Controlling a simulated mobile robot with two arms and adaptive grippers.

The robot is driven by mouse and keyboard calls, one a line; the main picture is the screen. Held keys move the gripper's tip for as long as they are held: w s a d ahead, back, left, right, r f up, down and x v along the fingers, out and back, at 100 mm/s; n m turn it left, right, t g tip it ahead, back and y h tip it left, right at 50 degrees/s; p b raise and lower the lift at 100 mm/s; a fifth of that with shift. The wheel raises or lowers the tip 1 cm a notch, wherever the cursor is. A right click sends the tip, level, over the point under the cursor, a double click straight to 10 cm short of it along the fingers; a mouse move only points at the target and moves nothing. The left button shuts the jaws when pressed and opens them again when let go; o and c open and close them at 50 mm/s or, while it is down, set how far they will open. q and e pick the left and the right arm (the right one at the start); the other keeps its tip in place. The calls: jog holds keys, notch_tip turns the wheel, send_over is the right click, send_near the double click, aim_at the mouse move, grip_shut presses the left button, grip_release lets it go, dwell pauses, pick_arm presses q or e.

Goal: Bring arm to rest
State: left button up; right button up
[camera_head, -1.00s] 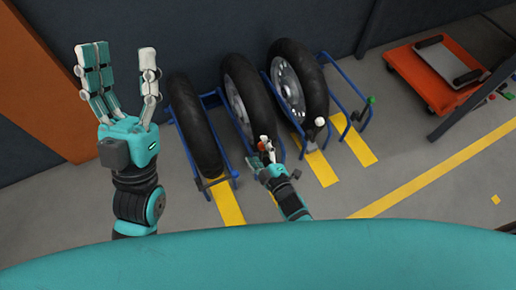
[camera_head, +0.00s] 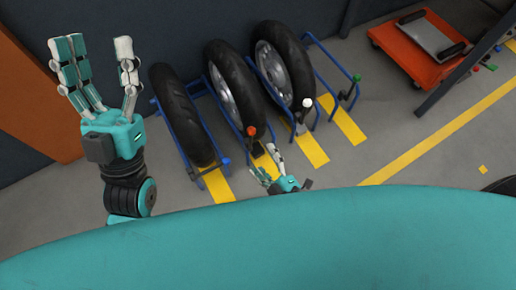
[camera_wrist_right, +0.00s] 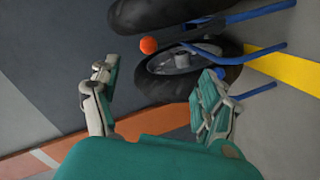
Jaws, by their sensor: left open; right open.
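My left gripper (camera_head: 92,65) is raised at the left of the head view, open and empty, with its fingers pointing up. My right gripper (camera_head: 266,166) is small and low in the middle of the head view, just above my teal body edge. In the right wrist view my right gripper (camera_wrist_right: 153,85) is open, with nothing between its fingers. A red-orange knob (camera_head: 251,131) on the wheel rack lies beyond the right fingers, apart from them; it also shows in the wrist view (camera_wrist_right: 148,45).
Three black wheels, left (camera_head: 183,115), middle (camera_head: 235,85) and right (camera_head: 284,65), stand in a blue rack (camera_head: 313,95) by the wall. Other knobs are blue, white (camera_head: 307,103) and green. An orange cart (camera_head: 410,55) stands at upper right.

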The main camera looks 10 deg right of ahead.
jog(key=shift+s+d+r, duration=0.15)
jog(key=shift+s+d, duration=0.05)
jog(key=shift+s, duration=0.25)
